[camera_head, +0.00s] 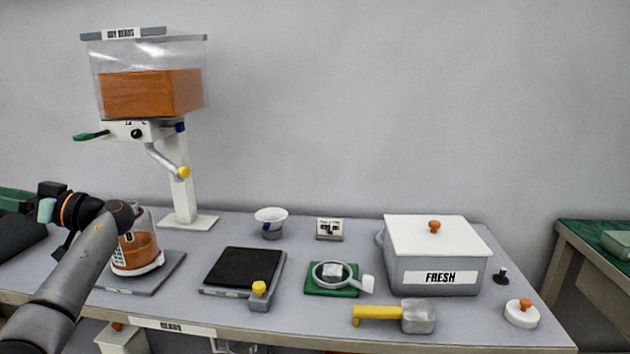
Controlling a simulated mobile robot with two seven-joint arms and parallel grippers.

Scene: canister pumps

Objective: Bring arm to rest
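My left arm comes in from the lower left and bends back toward the left edge. The end of my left gripper (48,203) is above the left part of the table (330,325), turned away from the objects. Its fingers cannot be made out, so whether it is open or shut does not show. My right gripper is not in view. A clear canister (140,248) with orange contents and a white base stands on a grey plate (165,275), partly hidden behind my arm.
A dispenser (150,92) with orange beads stands behind the canister. A black-topped scale (243,268), a white cup (271,221), a magnifier (335,274) on a green mat, a yellow-handled scoop (417,316) and a white box (433,270) labelled FRESH stand to the right.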

